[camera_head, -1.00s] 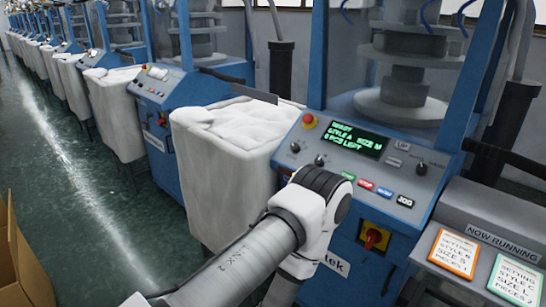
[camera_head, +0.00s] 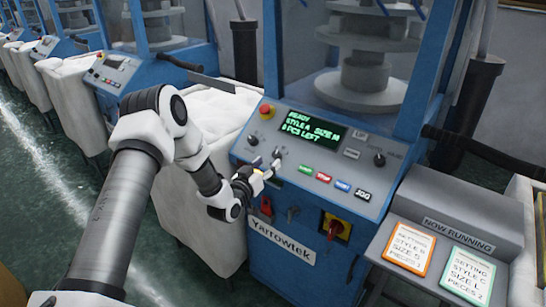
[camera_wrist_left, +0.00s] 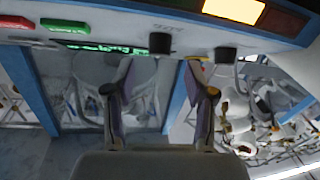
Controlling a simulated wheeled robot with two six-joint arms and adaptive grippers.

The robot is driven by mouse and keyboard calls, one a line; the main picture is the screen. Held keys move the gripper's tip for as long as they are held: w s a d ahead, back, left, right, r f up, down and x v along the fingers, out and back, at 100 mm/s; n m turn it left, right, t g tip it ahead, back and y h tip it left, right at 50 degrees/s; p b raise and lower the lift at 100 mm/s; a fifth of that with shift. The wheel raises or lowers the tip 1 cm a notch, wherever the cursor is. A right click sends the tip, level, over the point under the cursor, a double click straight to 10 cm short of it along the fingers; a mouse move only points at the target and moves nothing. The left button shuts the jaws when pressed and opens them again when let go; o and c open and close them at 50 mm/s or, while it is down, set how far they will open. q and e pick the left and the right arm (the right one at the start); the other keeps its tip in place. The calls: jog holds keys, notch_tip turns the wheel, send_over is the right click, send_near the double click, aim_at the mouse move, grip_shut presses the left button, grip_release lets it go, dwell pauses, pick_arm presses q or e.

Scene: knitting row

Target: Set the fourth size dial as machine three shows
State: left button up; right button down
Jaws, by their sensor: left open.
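The blue machine's sloped grey panel (camera_head: 310,180) carries a green-lit display (camera_head: 312,130) that appears to read READY, STYLE A, SIZE M, with a pieces-left line. A black dial (camera_head: 253,140) sits at the panel's left; a second dial (camera_head: 277,154) is beside it, partly hidden by my fingers. My left gripper (camera_head: 267,168) is open at the panel, close to the second dial. In the left wrist view, that dial (camera_wrist_left: 160,42) shows between and beyond the open fingers, and the other dial (camera_wrist_left: 226,54) is just outside them.
Several coloured buttons (camera_head: 323,177) and a third dial (camera_head: 379,160) lie right on the panel. A red stop button (camera_head: 266,110) is top left, a red-yellow switch (camera_head: 335,227) below. Orange (camera_head: 410,247) and green (camera_head: 466,275) setting cards lie right. A white-filled bin (camera_head: 215,108) stands left.

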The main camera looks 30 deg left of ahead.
aim_at(274, 157)
pick_arm(q)
jog(key=w, duration=0.4)
jog(key=shift+w+a+f, duration=0.15)
jog(key=shift+w+a, duration=0.05)
